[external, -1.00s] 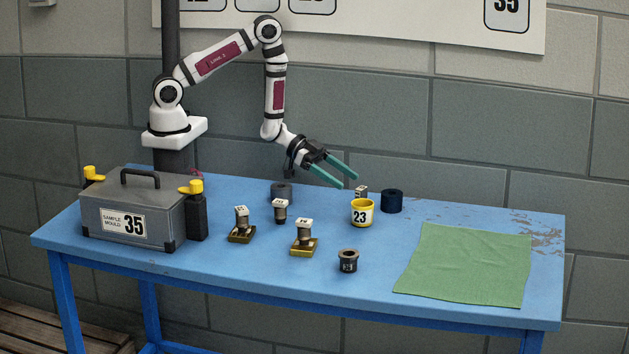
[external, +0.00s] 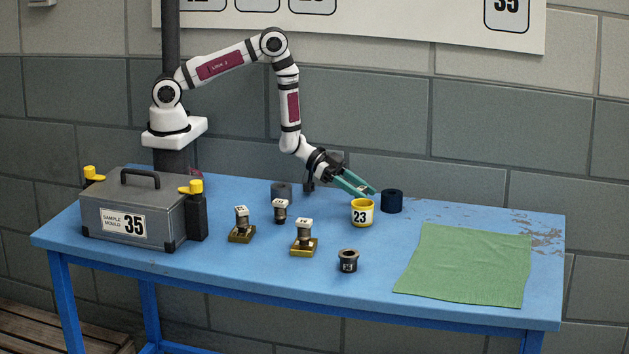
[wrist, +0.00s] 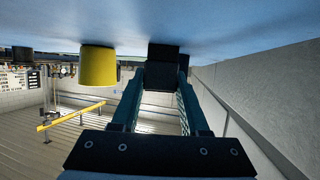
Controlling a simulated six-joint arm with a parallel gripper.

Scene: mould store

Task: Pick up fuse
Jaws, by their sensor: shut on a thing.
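My gripper (external: 369,193) reaches down just behind the yellow cup marked 23 (external: 361,213). In the wrist view its green fingers are shut on a small dark block (wrist: 161,76), apparently the small labelled piece that stood behind the cup. That piece, probably the fuse, is hidden by the fingers and cup in the external view. The yellow cup also shows left of the fingers in the wrist view (wrist: 98,66). A dark navy cylinder (external: 392,202) stands right of the fingertips. I cannot tell whether the held piece touches the table.
Two labelled pieces on brass bases (external: 241,224) (external: 304,238), a labelled piece (external: 280,211), a grey cylinder (external: 282,190) and a dark cup (external: 348,261) stand on the blue table (external: 200,267). The grey case (external: 133,207) is left. The green cloth (external: 467,264) at right is bare.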

